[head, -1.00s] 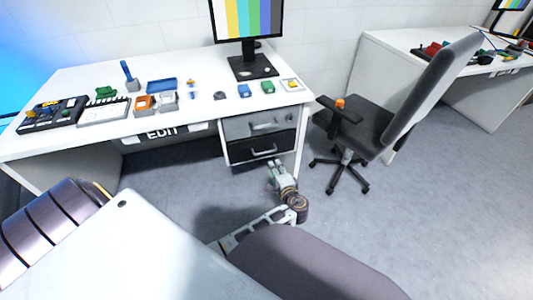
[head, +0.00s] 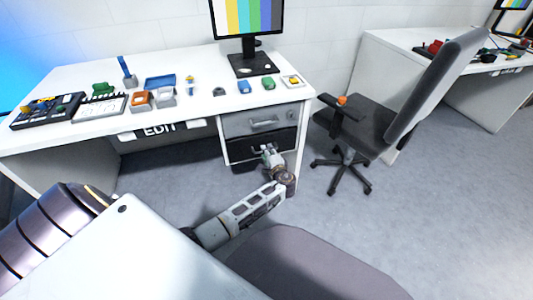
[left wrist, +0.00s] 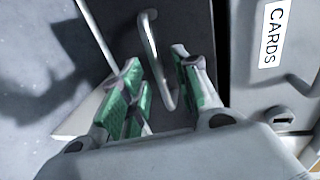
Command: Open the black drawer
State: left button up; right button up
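The black drawer (head: 237,148) is the lower one under the right end of the white desk, and it looks closed. Its front also shows in the left wrist view (left wrist: 115,25). My left gripper (head: 266,151) is at the drawer's front. In the left wrist view its green-padded fingers (left wrist: 163,88) are open, with the bar handle (left wrist: 154,50) running in between them. The fingers stand apart on either side of the handle's near end; I cannot tell whether either touches it. My right gripper is not in view.
A grey drawer (head: 240,124) with its own handle is directly above; its label reads "CARDS" in the left wrist view (left wrist: 272,35). An office chair (head: 385,120) stands to the right. The desk (head: 200,115) bears a monitor and several small items. The floor in front is clear.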

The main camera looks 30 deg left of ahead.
pick_arm(q)
jog(key=shift+x, duration=0.9)
grip_shut()
